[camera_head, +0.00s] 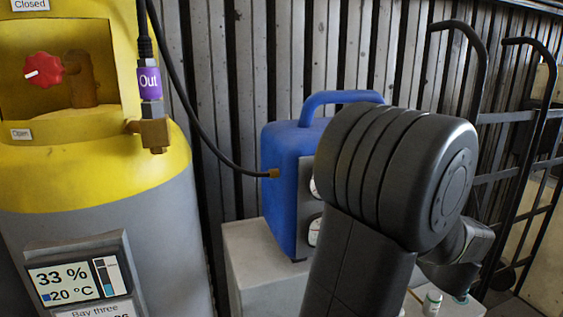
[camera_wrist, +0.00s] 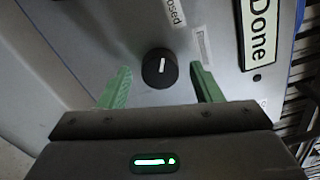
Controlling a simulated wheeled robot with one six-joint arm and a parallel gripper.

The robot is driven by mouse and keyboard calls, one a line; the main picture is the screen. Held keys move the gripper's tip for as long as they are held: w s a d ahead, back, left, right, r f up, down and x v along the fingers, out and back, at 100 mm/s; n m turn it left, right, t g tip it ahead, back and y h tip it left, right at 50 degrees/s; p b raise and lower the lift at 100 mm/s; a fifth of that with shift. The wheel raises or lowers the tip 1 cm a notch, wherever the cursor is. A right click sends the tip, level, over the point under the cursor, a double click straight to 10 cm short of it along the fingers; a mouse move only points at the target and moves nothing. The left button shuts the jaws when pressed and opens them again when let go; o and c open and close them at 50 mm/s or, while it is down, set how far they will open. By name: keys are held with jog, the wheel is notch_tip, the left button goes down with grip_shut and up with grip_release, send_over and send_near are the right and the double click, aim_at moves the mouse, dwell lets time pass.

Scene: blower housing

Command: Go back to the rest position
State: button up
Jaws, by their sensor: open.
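My gripper shows in the wrist view with its two green fingers (camera_wrist: 160,88) spread apart and nothing between them. A black knob (camera_wrist: 160,68) with a white pointer line sits on a grey panel (camera_wrist: 110,40), beyond the fingertips and lined up with the gap between them. I cannot tell how far the fingers are from it. In the head view my dark arm covers part of the blue unit (camera_head: 287,180), and my gripper's fingers are not clearly seen there. The blue unit has a carry handle (camera_head: 340,97) and gauges partly hidden by my arm.
A yellow and grey cylinder (camera_head: 95,180) with a red knob (camera_head: 43,70) and a display (camera_head: 75,283) stands at left. A black hose (camera_head: 200,125) runs toward the blue unit. A grey block (camera_head: 250,262) supports the unit. A black hand truck (camera_head: 500,120) stands at right.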

jog(key=m+p, duration=0.6)
jog(key=p, duration=0.4)
jog(key=shift+m+p, duration=0.3)
jog(key=shift+p, duration=0.05)
jog(key=shift+a, duration=0.15)
